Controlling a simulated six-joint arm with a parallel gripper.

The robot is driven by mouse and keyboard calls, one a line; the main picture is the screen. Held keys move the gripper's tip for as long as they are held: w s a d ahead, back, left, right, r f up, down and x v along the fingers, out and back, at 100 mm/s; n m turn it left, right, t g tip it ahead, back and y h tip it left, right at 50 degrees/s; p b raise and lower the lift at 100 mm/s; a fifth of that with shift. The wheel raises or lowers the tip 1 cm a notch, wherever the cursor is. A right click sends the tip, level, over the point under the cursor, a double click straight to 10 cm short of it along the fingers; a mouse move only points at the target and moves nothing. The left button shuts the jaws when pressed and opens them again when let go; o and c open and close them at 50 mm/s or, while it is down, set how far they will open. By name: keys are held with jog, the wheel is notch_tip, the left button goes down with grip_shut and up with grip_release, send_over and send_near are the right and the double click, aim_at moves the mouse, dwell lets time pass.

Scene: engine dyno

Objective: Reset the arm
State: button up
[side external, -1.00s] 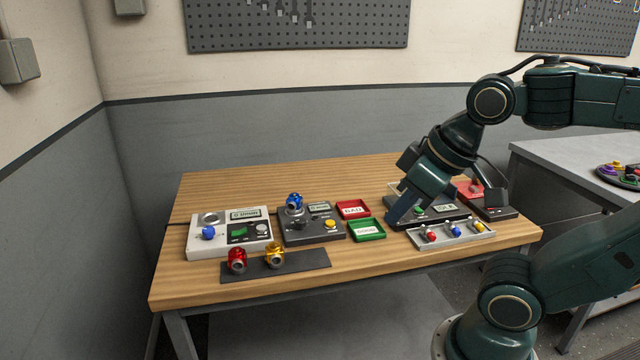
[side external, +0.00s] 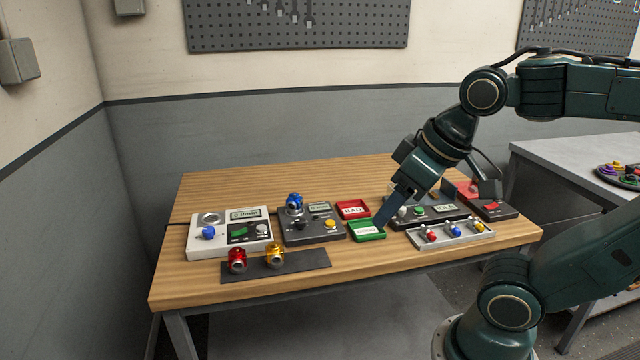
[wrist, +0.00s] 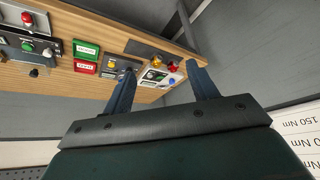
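My gripper (side external: 382,220) points down and to the left in the side view, its fingertips in front of the green tray's right side. I cannot tell its exact height there. In the wrist view my gripper (wrist: 160,82) has its two blue fingers spread wide with nothing held between them. The green tray (side external: 367,238) and the red tray (side external: 353,202) marked BAD sit side by side on the wooden table (side external: 290,305).
A white device (side external: 195,246), a dark device with a blue part (side external: 294,202) on it, and a dark mat (side external: 312,259) with red (side external: 237,261) and gold (side external: 275,255) parts stand left. A grey parts tray (side external: 475,243) and a black panel (side external: 462,208) are right.

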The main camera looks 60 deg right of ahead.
jog(key=o, duration=0.8)
jog(key=shift+m+h, duration=0.3)
jog(key=shift+m, duration=0.4)
jog(key=w+r, duration=0.1)
jog(key=w+d, duration=0.1)
jog(key=w, duration=0.1)
jog(key=w+d+r, duration=0.1)
jog(key=shift+w+d+r, duration=0.25)
jog(key=shift+r, duration=0.1)
jog(key=w+d+m, duration=0.2)
jog(key=w+d, duration=0.4)
jog(key=w+d+r+m+g+h, duration=0.1)
jog(key=w+d+m, duration=0.1)
jog(key=w+d, duration=0.4)
jog(key=w+d+m+g+h, duration=0.1)
jog(key=w+d+m, duration=0.2)
jog(key=w+d, duration=0.3)
jog(key=shift+w+d+r, duration=0.15)
jog(key=shift+w+d, duration=0.05)
jog(key=shift+d, duration=0.25)
jog(key=shift+w+d+r, duration=0.1)
jog(key=shift+w+d, duration=0.05)
jog(key=shift+d, duration=0.25)
jog(key=shift+x, duration=4.95)
jog(key=shift+s+d+r, duration=0.1)
jog(key=shift+s, duration=0.05)
jog(key=v, duration=0.9)
jog(key=shift+a+r, duration=0.25)
jog(key=shift+r, duration=0.1)
